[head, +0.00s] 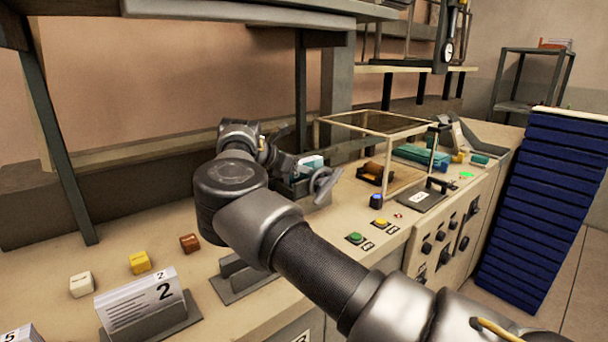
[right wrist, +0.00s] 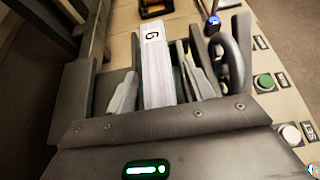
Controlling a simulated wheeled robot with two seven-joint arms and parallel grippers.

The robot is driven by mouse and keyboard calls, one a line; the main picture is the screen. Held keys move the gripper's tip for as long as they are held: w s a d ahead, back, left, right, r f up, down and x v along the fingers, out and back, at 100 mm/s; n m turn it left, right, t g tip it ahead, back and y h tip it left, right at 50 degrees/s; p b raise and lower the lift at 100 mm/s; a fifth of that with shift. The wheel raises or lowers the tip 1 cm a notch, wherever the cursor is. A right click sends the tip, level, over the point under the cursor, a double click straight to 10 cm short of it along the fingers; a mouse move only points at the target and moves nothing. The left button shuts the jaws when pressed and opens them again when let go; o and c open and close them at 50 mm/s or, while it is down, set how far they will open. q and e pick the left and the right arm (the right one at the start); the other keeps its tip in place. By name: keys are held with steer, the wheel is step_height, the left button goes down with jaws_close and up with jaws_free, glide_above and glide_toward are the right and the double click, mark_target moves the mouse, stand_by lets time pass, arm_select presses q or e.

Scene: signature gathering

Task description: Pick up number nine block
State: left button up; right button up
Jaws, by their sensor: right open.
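In the right wrist view a long white block (right wrist: 158,80) stands in a dark holder (right wrist: 77,93), with a black mark on its end like a G, 6 or 9. Its number is not certain. My right gripper (right wrist: 165,88) is open, with one finger on each side of this block and gaps between. In the head view a white and teal piece (head: 312,163) shows beside my right gripper (head: 285,158), partly hidden by it. My left gripper is not in view.
White (head: 81,285), yellow (head: 140,262) and brown (head: 190,243) cubes lie at the left. A card marked 2 (head: 140,300) stands in front. A green button (head: 355,238), a glass case (head: 370,122) and a blue stack (head: 545,200) are to the right.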

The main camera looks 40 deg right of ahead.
steer(key=shift+a, duration=0.15)
steer(key=shift+c, duration=0.4)
steer(key=c, duration=1)
jaws_close()
steer(key=shift+r, duration=0.15)
